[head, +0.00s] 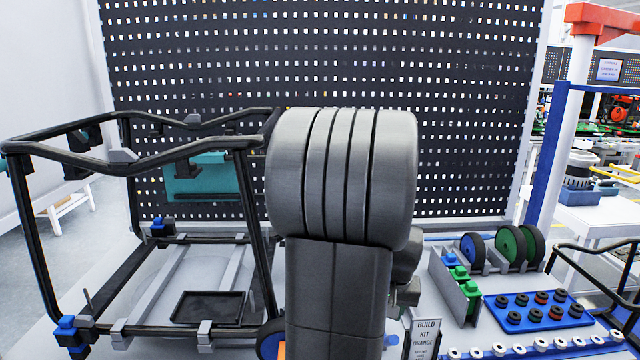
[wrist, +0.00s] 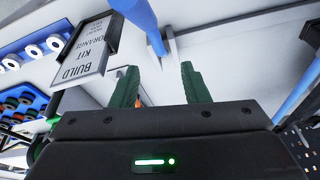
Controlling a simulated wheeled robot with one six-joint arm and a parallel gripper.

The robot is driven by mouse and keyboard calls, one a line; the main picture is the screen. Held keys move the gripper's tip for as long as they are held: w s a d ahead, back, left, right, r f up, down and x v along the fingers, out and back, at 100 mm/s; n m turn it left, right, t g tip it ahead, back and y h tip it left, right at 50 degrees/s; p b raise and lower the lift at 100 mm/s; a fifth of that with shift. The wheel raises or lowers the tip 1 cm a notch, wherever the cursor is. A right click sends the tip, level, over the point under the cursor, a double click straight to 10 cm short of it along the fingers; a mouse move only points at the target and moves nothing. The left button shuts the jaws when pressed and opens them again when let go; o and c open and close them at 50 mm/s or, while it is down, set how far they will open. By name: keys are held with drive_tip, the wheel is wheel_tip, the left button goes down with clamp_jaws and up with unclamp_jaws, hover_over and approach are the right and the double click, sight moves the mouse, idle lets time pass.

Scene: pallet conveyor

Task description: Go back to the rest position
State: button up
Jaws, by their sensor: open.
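My gripper (wrist: 160,88) shows in the wrist view with its two green fingers apart and nothing between them. Past the fingers are a pale surface and a blue post. In the head view my grey arm stands in the middle of the picture and hides what is behind it. The gripper itself cannot be made out there. A sign reading "BUILD KIT ORANGE" (head: 424,338) stands at the lower right of the arm. It also shows at the upper left of the wrist view (wrist: 87,48).
A black tubular frame (head: 45,255) stands left of my arm, with a black tray (head: 208,307) inside. On the right are a blue tray of dark round parts (head: 538,311), green and blue blocks (head: 458,278) and wheels (head: 507,246). A perforated black panel (head: 200,70) closes the back.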

drive_tip(key=w+r+g+p, duration=0.3)
drive_tip(key=r+p, duration=0.2)
drive_tip(key=r, duration=0.4)
drive_tip(key=shift+w+r, duration=0.15)
drive_tip(key=shift+w, duration=0.25)
drive_tip(key=shift+a, duration=0.1)
drive_tip(key=shift+s, duration=0.1)
